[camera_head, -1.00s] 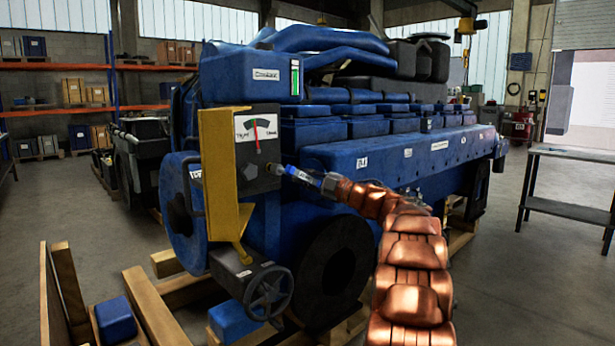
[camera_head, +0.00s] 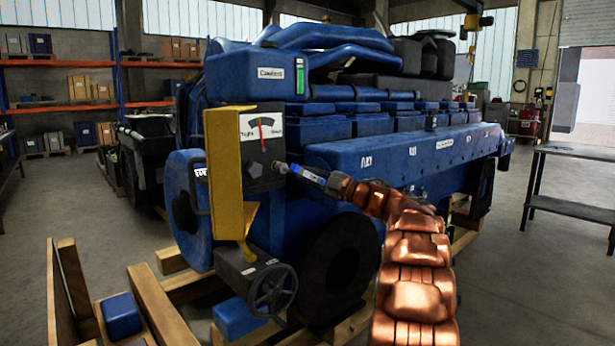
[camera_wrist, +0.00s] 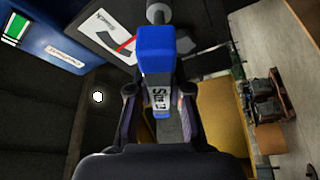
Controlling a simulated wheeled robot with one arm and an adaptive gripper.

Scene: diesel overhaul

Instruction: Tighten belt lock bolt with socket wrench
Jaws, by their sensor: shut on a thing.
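My gripper (camera_head: 345,187) is shut on a socket wrench (camera_head: 312,177) with a labelled blue grip and a grey metal end. The wrench also shows in the wrist view (camera_wrist: 156,55), between the fingers (camera_wrist: 160,97). Its tip points left toward the grey gauge panel (camera_head: 262,185) on the engine's front end. A round dark fitting (camera_head: 254,169) sits on this panel, just left of the tip; I cannot tell if they touch. A pale hexagonal head (camera_wrist: 98,96) shows left of the wrench in the wrist view. The gauge (camera_head: 261,127) reads Tight to Slack, its red needle near upright.
A yellow bracket (camera_head: 225,180) stands left of the panel, above a handwheel (camera_head: 272,288). The blue engine (camera_head: 400,155) fills the middle on timber supports (camera_head: 160,305). A metal table (camera_head: 570,207) stands at right, with clear floor before it.

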